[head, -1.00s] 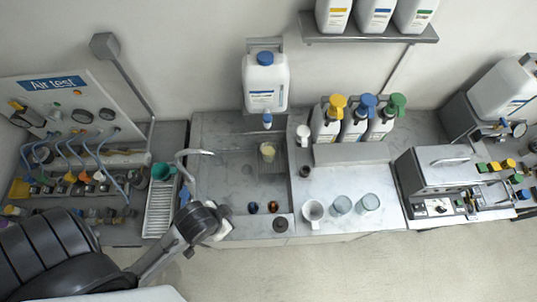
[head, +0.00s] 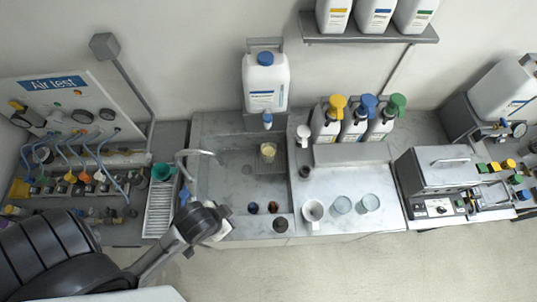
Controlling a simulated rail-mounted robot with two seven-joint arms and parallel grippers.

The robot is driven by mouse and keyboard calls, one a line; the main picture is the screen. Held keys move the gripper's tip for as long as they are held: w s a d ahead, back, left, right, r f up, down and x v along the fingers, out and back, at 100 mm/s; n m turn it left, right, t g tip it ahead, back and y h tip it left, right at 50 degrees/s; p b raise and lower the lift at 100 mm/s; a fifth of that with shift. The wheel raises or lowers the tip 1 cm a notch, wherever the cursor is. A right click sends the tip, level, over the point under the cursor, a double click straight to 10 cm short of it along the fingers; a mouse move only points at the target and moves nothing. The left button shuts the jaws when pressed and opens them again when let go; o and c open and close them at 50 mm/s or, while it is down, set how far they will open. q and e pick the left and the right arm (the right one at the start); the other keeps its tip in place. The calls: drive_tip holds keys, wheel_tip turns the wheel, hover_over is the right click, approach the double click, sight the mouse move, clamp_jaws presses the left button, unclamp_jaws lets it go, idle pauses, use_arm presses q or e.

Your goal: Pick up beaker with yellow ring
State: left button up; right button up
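A small beaker (head: 268,152) with a yellowish tint stands in the sink basin, near its back right part. It is too small to make out a clear ring. Two clear bluish beakers (head: 342,204) stand on the white counter to the right, and I see no yellow ring on them. My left gripper (head: 222,230) is at the front left edge of the sink, well apart from the beaker. Its fingers are mostly hidden by the wrist, so I cannot tell whether it is open or shut. My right gripper is not in view.
A faucet (head: 193,154) reaches over the sink's left side. Bottles with yellow, blue and green pumps (head: 352,122) stand behind the counter. A white canister (head: 265,82) hangs above the sink.

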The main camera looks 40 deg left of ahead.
use_arm(q)
drive_tip(key=o, duration=1.4)
drive_tip(key=shift+d, duration=0.2)
drive_tip(key=shift+a, duration=0.1)
